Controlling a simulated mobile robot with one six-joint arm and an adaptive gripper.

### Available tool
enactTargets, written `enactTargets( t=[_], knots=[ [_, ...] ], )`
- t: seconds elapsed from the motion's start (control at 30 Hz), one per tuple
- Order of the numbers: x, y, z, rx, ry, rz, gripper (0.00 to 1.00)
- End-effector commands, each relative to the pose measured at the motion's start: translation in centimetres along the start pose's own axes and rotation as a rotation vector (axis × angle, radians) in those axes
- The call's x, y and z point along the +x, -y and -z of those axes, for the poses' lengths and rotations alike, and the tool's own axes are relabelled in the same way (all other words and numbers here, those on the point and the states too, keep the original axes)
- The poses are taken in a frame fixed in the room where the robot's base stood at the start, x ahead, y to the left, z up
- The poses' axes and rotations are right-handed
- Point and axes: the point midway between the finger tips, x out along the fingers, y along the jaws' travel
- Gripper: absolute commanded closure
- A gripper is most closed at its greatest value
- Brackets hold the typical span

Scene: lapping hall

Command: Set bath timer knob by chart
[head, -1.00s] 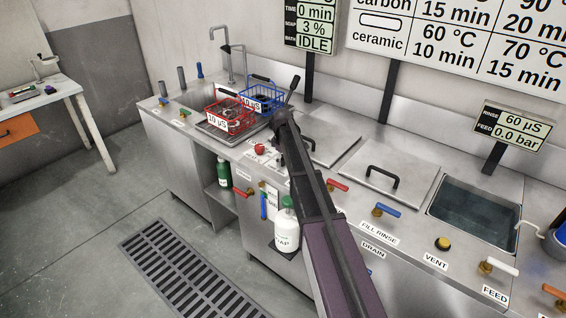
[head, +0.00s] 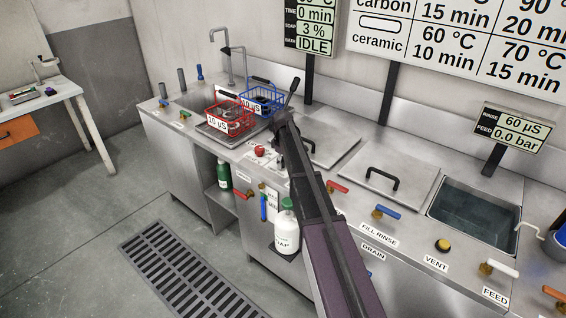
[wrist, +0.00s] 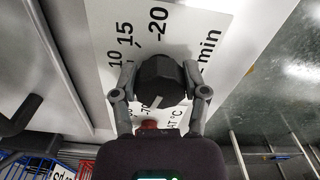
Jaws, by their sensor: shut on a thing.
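My gripper (wrist: 160,92) is shut on the black timer knob (wrist: 160,72), one finger on each side. A pale mark runs slantwise across the knob; I cannot tell which number it points to. The white dial plate (wrist: 190,28) shows 10, 15, 20 and "min". In the head view my arm hides the knob. The display (head: 315,25) reads 0 min, 3 % and IDLE. The wall chart (head: 450,45) is cut off at the top; its ceramic row shows 60 °C 10 min and 70 °C 15 min, and the carbon row shows 15 min and 20 min.
A red knob (head: 259,150) sits close by my gripper. Lidded baths, an open water tank (head: 475,212) and several valve handles lie to the right. A white soap bottle (head: 287,232) stands below.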

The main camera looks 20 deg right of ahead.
Motion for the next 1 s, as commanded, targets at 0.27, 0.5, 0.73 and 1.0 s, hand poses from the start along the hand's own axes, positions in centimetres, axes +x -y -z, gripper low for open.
enactTargets(
  t=[0.27,0.5,0.73,1.0],
  knots=[
    [0.03,0.09,-0.02,0.162,0.001,0.000,0.90],
    [0.03,0.19,0.01,0.373,0.001,0.000,0.90],
    [0.03,0.29,0.05,0.592,0.001,0.000,0.90],
    [0.03,0.39,0.14,0.848,0.001,0.000,0.90]
  ],
)
